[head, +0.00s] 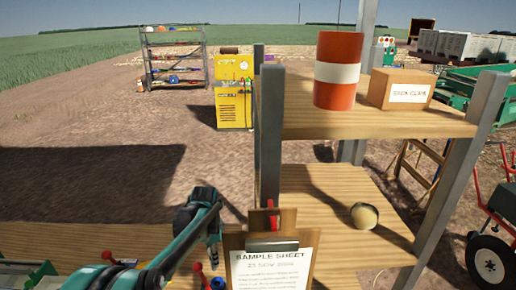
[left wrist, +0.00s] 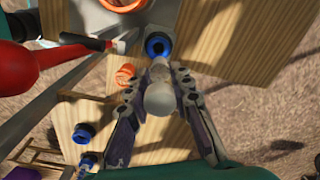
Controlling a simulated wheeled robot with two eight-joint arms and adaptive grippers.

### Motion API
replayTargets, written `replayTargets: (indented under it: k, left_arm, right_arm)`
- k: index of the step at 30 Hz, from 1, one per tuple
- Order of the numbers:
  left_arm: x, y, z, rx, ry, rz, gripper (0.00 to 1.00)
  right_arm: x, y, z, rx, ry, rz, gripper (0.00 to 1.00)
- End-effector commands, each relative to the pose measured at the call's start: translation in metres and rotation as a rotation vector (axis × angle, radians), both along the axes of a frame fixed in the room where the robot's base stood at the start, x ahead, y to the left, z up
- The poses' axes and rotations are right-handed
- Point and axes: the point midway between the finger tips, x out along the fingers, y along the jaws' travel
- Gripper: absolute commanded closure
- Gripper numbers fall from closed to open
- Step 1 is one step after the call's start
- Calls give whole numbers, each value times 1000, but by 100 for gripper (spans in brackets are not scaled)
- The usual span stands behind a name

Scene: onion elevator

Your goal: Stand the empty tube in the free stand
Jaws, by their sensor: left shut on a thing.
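In the left wrist view my left gripper (left wrist: 156,76) is shut on a pale, whitish tube (left wrist: 159,99), whose rounded end faces the camera. The tube's far end points toward a blue ring-shaped stand (left wrist: 158,46) with a dark opening. I cannot tell whether they touch. An orange ring (left wrist: 125,73) lies left of the fingers, and another blue ring stand (left wrist: 84,133) is lower left. In the head view my left gripper (head: 214,252) hangs left of the clipboard; its fingers and the tube are hard to make out. My right gripper is not in view.
A clipboard marked "SAMPLE SHEET" (head: 268,268) stands in front of the wooden shelves and hides part of the lower one. A grey post (head: 270,135) rises behind it. A round tan object (head: 363,215) sits on the lower shelf; an orange-white drum (head: 338,72) stands above.

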Motion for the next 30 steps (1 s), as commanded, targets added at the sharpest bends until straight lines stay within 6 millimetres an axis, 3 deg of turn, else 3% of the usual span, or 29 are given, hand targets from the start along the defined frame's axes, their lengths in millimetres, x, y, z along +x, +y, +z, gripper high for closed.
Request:
replayTargets:
  k: [12,18,29,30]
  left_arm:
    - [24,36,-8,0,0,720,100]
    - [29,50,-5,0,0,999,100]
    - [31,55,0,0,0,1118,100]
    - [31,55,0,0,0,1118,100]
  right_arm:
    - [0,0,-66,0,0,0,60]
    - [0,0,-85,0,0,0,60]
    - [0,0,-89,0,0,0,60]
    - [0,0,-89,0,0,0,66]
